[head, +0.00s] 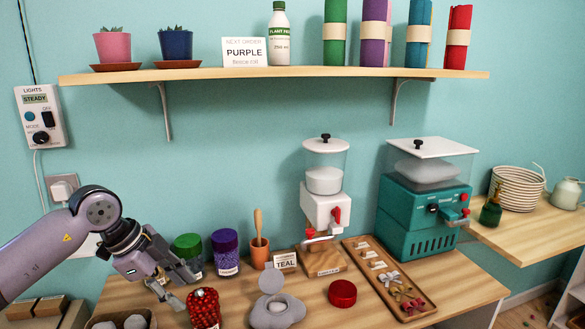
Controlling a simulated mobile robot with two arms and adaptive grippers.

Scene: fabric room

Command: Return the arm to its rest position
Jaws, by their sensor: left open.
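My left arm comes in from the left edge, and its gripper (181,286) hangs over the left part of the wooden counter (235,300). The jaws are open, with nothing visible between them. The fingers point down and right, close to a jar of red beads (203,307) and a green-lidded jar (187,246). I cannot tell whether they touch either jar. My right gripper is not in view.
A purple-lidded jar (225,252), mortar with pestle (260,252), grey rounded object (277,310), red lid (342,293) and wooden tray (390,280) crowd the counter. Two dispensers (323,200) (425,205) stand behind. A wall shelf (280,73) hangs above.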

